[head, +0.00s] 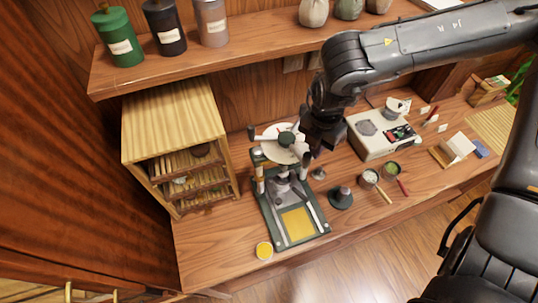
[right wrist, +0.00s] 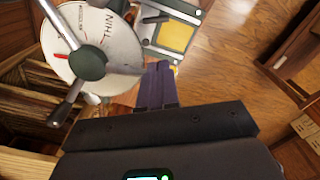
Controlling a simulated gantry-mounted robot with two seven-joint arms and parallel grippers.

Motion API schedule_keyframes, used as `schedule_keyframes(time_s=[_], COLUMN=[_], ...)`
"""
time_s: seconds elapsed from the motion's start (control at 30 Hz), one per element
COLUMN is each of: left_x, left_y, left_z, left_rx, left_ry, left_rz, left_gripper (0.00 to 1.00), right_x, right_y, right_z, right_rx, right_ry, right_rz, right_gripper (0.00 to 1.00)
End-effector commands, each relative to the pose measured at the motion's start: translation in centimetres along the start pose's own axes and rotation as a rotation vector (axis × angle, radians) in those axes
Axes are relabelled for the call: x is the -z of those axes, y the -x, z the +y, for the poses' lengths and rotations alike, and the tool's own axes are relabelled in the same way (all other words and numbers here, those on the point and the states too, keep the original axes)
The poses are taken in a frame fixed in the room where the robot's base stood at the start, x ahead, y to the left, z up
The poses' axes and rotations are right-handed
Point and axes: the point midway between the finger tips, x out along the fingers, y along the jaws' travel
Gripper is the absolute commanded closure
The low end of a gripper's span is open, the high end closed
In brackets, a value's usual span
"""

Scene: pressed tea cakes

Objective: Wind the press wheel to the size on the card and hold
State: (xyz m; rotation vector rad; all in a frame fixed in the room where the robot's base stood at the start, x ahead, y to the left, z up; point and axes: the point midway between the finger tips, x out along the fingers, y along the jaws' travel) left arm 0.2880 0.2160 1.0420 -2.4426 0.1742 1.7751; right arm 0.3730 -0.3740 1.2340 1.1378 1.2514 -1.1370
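The press (head: 290,215) stands on the table, with a dark green base and a yellow pad. Its wheel has a pale dial (right wrist: 112,48) marked "THIN", a red mark, a dark green hub (right wrist: 88,62) and spoke handles; it also tops the press in the head view (head: 283,141). My right gripper (head: 303,152) is at the right side of the wheel. In the right wrist view its fingers (right wrist: 158,75) are together near the dial's rim, with nothing visibly between them. A folded pale card (head: 455,148) stands at the right; its writing is unreadable. My left gripper is out of view.
A wooden rack (head: 172,120) stands close left of the press. A shelf (head: 235,58) with canisters hangs behind. A scale-like box (head: 378,140), small cups (head: 369,178) and a dark weight-like piece (head: 341,197) lie right.

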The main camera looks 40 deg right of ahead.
Motion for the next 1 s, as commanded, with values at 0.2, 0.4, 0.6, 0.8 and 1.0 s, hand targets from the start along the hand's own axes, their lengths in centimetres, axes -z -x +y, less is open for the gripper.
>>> schedule_keyframes(time_s=[0.2,0.4,0.6,0.8,1.0], left_x=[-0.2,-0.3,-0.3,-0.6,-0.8], left_y=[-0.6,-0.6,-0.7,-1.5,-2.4], left_z=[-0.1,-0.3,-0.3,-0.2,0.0], left_rx=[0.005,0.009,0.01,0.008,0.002], left_ry=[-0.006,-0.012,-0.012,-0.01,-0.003], left_rz=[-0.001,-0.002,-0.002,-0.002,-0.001], left_gripper=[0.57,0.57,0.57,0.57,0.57], right_x=[1.1,1.3,1.4,2.4,3.9], right_y=[-0.1,0.0,-0.1,-0.3,-0.2], right_z=[0.0,0.0,0.0,0.4,0.9], right_rx=[0.003,0.003,0.003,0.003,0.003], right_ry=[0.002,0.003,0.004,0.005,0.006], right_rz=[0.002,0.003,0.004,0.002,0.003], right_gripper=[1.0,1.0,1.0,1.0,1.0])
